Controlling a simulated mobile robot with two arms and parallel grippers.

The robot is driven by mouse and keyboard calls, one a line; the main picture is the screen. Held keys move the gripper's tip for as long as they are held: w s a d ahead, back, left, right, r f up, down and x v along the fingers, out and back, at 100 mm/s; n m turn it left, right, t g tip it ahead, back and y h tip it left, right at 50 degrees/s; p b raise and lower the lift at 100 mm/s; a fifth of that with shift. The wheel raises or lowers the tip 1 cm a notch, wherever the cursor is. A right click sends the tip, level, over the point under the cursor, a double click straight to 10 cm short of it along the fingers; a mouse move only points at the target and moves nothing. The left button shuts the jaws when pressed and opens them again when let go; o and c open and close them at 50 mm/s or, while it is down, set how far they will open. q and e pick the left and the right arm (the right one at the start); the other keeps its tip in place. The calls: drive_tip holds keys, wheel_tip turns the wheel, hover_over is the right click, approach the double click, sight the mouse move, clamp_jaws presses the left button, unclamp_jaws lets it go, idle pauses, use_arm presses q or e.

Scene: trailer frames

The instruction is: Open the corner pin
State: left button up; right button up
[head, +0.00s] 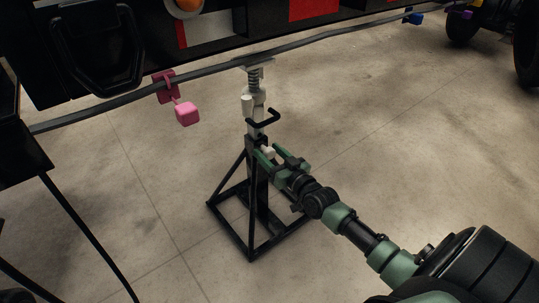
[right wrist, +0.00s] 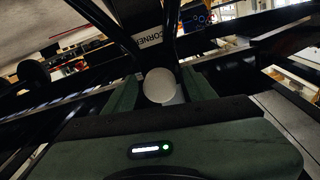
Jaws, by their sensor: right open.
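The corner pin shows as a small white round knob (head: 268,152) on the black stand (head: 250,200) under the trailer frame. In the right wrist view the white knob (right wrist: 159,85) is close and central, below a label reading "CORNER" (right wrist: 148,37). My right gripper (head: 273,154) is open, with its green fingers on either side of the knob. In the right wrist view a finger shows left and right of the knob, with no clear grip on it. The pin's shaft is hidden behind the knob. My left gripper is not in view.
A grey rail (head: 330,37) runs across above the stand. A pink clamp with a pink block (head: 187,114) hangs from it at the left. A black hook-shaped handle (head: 264,119) juts from the stand just above my gripper. The concrete floor (head: 400,130) to the right is clear.

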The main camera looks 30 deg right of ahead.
clamp_jaws()
idle(1.4)
